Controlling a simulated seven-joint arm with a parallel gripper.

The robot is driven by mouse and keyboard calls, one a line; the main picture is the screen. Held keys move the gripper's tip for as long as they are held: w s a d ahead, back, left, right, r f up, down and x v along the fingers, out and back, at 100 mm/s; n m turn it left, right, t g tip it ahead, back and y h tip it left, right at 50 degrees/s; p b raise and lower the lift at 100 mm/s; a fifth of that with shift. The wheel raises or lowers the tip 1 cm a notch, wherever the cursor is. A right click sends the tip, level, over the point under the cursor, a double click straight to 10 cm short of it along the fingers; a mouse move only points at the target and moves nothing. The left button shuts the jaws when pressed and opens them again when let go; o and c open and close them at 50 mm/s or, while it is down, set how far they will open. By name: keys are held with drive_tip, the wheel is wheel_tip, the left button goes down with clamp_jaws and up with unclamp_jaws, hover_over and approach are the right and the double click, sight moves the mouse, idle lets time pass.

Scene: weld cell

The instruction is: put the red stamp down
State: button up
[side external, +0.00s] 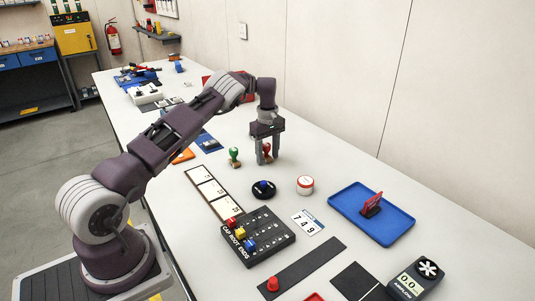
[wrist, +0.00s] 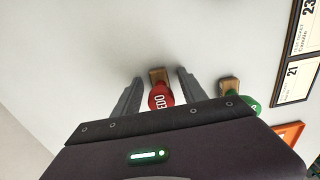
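The red stamp (side external: 267,149) has a red handle on a wooden base and stands upright, seemingly on the white table. My gripper (side external: 266,157) is right over it, pointing down, with one finger on each side of the handle. In the wrist view the red stamp (wrist: 160,96) sits between the fingers of my gripper (wrist: 160,78), with a narrow gap on both sides. The fingers are open and not closed on it. A green stamp (side external: 234,154) stands just left of it; it also shows in the wrist view (wrist: 229,84).
A row of cards (side external: 209,190) lies left. A blue tray (side external: 345,203) holding a red-and-black item is at right.

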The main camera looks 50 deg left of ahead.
wheel_tip(320, 180, up, 12)
drive_tip(key=shift+r, duration=0.25)
wheel_tip(320, 180, up, 8)
drive_tip(key=t, duration=0.1)
hover_over(268, 145)
drive_tip(key=s+d, duration=0.1)
drive_tip(key=d, duration=0.2)
drive_tip(key=s+d+r+m+t, duration=0.2)
drive_tip(key=s+d+r+m, duration=0.3)
drive_tip(key=d+r, duration=0.4)
drive_tip(key=s+d+r+m+h, duration=0.1)
drive_tip(key=s+d+r+m, duration=0.35)
drive_tip(key=s+d, duration=0.65)
drive_tip(key=s+d+f+m+t, duration=0.1)
drive_tip(key=s+d+f+m, duration=0.1)
drive_tip(key=s, duration=0.4)
drive_tip(key=s+d+f+m, duration=0.2)
drive_tip(key=s+f+m, duration=0.1)
drive_tip(key=s, duration=0.4)
drive_tip(key=s+d+f+m+t+y, duration=0.1)
drive_tip(key=s+d+f+m, duration=0.1)
drive_tip(key=s, duration=0.4)
drive_tip(key=shift+s+d+f+m+t, duration=0.3)
drive_tip(key=shift+d+m, duration=0.2)
drive_tip(key=shift+m, duration=0.25)
